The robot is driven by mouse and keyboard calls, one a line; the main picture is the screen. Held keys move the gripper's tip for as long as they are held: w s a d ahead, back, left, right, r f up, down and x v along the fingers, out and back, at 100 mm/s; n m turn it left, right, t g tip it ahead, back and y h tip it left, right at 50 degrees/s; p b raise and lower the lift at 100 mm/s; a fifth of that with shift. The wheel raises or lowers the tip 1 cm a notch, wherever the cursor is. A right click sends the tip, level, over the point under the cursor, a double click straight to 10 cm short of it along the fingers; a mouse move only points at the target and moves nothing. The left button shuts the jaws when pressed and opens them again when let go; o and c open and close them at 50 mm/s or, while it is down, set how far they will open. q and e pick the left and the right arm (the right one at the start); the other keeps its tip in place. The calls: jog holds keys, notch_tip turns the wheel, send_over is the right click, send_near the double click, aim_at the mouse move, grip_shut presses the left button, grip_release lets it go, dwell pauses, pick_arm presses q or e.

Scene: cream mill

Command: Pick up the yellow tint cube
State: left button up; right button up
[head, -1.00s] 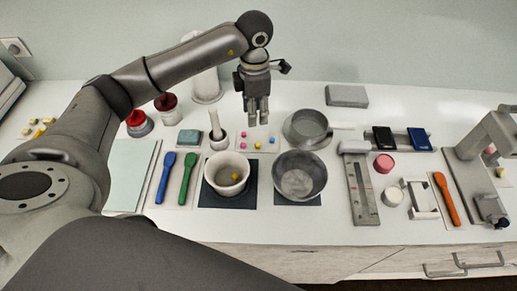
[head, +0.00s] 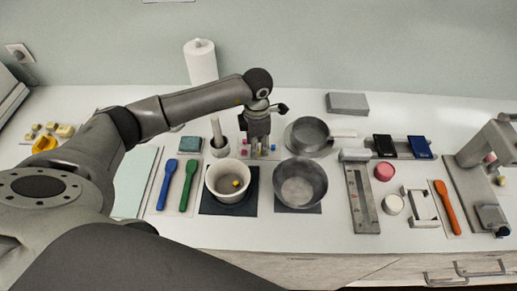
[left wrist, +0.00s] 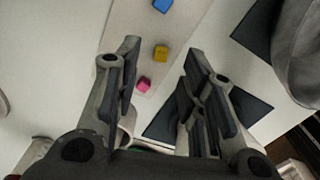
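The yellow tint cube (left wrist: 161,53) shows in the left wrist view on a pale strip, between a blue cube (left wrist: 162,5) and a pink cube (left wrist: 144,84). My left gripper (left wrist: 160,75) is open and empty, its fingers pointing down toward the strip, with the yellow cube showing beyond the gap between them. In the head view my left gripper (head: 258,152) is low over the strip of cubes, and I cannot make out the yellow cube there. My right gripper is not in view.
A white bowl (head: 213,196) with a small yellow piece in it stands front left of the gripper. A grey metal bowl (head: 318,200) is front right, and a pan (head: 293,138) is to the right. A mortar with pestle (head: 219,152) stands close on the left.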

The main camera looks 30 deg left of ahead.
pick_arm(q)
jog(key=shift+f, duration=1.3)
jog(key=c, duration=0.7)
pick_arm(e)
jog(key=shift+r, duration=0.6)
pick_arm(q)
jog(key=shift+c, duration=0.2)
